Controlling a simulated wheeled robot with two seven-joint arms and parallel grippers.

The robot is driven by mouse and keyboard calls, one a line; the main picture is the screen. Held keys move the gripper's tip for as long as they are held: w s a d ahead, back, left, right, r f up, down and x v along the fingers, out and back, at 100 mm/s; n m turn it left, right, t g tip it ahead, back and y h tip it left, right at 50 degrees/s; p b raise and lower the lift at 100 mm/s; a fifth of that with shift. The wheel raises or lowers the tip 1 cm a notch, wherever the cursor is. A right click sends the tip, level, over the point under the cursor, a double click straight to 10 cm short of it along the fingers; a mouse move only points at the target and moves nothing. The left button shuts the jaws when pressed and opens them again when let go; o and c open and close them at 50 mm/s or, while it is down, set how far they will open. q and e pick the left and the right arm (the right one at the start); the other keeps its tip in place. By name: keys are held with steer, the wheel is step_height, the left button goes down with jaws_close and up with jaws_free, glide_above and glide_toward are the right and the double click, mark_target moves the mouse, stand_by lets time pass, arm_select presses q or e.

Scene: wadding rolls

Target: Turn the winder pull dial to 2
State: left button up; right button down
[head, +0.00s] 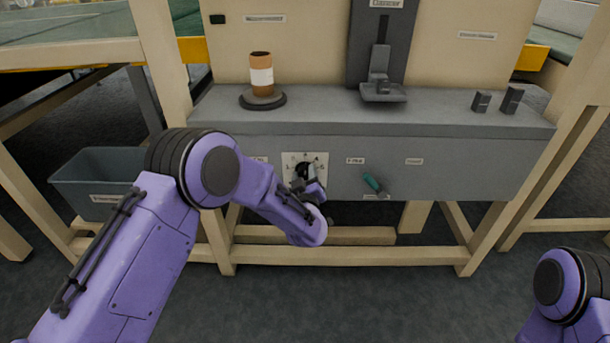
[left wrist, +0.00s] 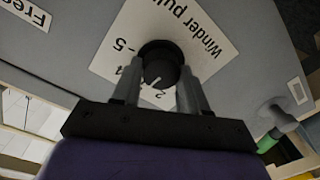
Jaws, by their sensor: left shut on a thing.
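The winder pull dial (head: 303,168) is a round black knob on a white plate (head: 320,159) on the grey front panel under the shelf. My left gripper (head: 308,177) reaches it from below right and partly covers it. In the left wrist view the dial (left wrist: 160,62) sits between the two fingers of my left gripper (left wrist: 160,80), which are shut on its sides. The plate reads "Winder pull", turned around in this view. A white pointer mark shows on the knob, low and slightly left. A 2 shows below it, and the fingers hide parts of the scale. My right gripper is out of view.
A green-handled lever (head: 372,183) sits right of the dial on the same panel. On the shelf (head: 330,108) stand a brown roll with a white band (head: 261,76) and two dark blocks (head: 511,100). A grey bin (head: 90,180) stands at left.

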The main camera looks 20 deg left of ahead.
arm_select(q)
steer(key=n, duration=0.4)
steer(key=shift+a+f, duration=0.1)
steer(key=shift+a, duration=0.05)
steer(key=shift+n, duration=2.1)
steer(key=shift+s, duration=0.1)
steer(key=o, duration=1.1)
steer(key=shift+h, duration=0.3)
steer(key=shift+c, duration=0.2)
steer(key=v, duration=1)
steer(key=shift+s+p, duration=0.25)
steer(key=shift+p, duration=0.15)
